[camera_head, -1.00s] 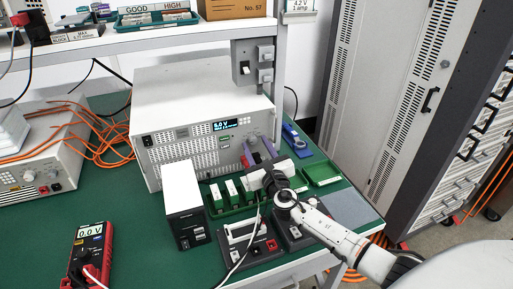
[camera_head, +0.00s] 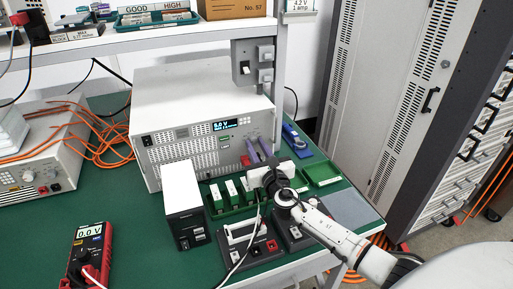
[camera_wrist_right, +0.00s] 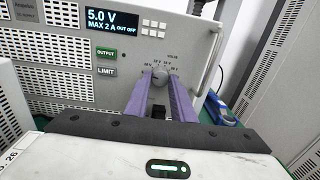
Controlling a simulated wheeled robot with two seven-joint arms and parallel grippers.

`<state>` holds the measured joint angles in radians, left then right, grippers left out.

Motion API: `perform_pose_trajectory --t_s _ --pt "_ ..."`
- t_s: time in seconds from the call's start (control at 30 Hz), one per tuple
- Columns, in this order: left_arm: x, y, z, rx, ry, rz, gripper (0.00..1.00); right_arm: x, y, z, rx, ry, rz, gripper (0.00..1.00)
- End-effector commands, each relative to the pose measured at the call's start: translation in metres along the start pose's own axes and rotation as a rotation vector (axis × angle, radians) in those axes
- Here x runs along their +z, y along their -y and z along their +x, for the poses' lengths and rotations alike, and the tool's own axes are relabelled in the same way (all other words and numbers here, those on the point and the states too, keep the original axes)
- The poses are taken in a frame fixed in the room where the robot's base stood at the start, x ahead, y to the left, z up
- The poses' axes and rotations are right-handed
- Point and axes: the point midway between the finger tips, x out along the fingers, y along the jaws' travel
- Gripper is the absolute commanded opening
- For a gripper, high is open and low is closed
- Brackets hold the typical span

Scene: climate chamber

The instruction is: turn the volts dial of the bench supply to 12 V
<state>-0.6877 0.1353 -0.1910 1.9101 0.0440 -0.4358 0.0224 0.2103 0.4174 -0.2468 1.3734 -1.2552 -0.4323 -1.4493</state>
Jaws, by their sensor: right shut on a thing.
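The bench supply (camera_head: 200,120) is a pale metal box at the back of the green bench. Its lit display (camera_wrist_right: 112,21) reads 5.0 V, MAX 2 A, OUT OFF. The grey round volts dial (camera_wrist_right: 160,74) has a printed scale around it; the small marks are hard to read. My right gripper (camera_head: 258,149) is at the front right of the supply. Its two purple fingers, also clear in the right wrist view (camera_wrist_right: 160,83), are shut on the sides of the dial. The fingers hide part of the scale. My left gripper is not in view.
The green OUTPUT button (camera_wrist_right: 106,53) and LIMIT button (camera_wrist_right: 106,71) sit left of the dial. A white-topped box (camera_head: 184,198), green trays (camera_head: 323,174) and dark fixtures stand close in front. A red meter (camera_head: 88,250) is at front left.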

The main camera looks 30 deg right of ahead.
Motion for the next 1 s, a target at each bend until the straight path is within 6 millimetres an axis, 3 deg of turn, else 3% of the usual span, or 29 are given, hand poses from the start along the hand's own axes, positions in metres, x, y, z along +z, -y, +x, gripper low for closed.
perform_pose_trajectory --t_s 1.0 --pt "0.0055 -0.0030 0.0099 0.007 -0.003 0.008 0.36 0.0009 -0.0006 -0.0004 0.009 -0.048 0.908 0.00"
